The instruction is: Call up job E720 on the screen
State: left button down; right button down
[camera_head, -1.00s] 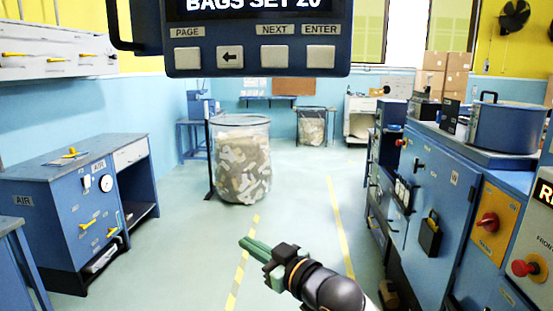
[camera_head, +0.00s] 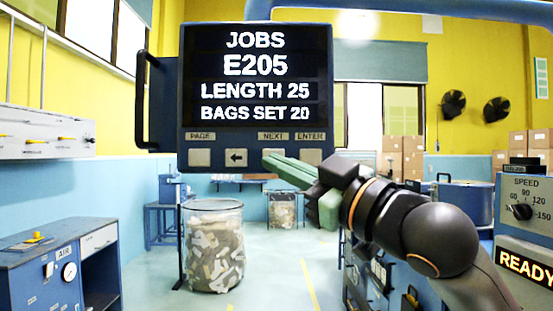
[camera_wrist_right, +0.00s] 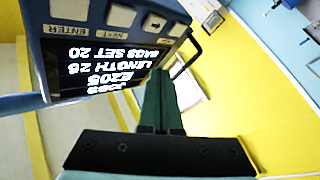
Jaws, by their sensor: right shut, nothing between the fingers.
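The screen panel (camera_head: 258,65) hangs in the upper middle of the head view. It reads JOBS, E205, LENGTH 25, BAGS SET 20. Below the text is a button row: PAGE (camera_head: 200,157), a left arrow (camera_head: 236,158), NEXT (camera_head: 272,152) and ENTER (camera_head: 311,156). My right gripper (camera_head: 270,161), with green fingers, is shut and empty. Its tips overlap the lower part of NEXT in the head view; I cannot tell whether they touch. In the right wrist view the panel (camera_wrist_right: 48,65) appears upside down, beyond and left of the shut fingertips (camera_wrist_right: 159,75). My left gripper is not in view.
A clear bin of scraps (camera_head: 212,250) stands on the floor below the panel. A blue bench (camera_head: 40,275) is at the left. A machine with a speed dial (camera_head: 522,211) and a READY display (camera_head: 524,266) stands at the right.

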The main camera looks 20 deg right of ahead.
jog(key=shift+d+r, duration=0.1)
dwell(0.3)
jog(key=w+d+p, duration=0.2)
jog(key=w, duration=0.6)
jog(key=shift+w+d+p, duration=0.2)
jog(key=shift+p, duration=0.1)
dwell(1.8)
jog(key=shift+w+d+p, duration=0.15)
jog(key=shift+w+p, duration=0.25)
jog(key=shift+p, duration=0.05)
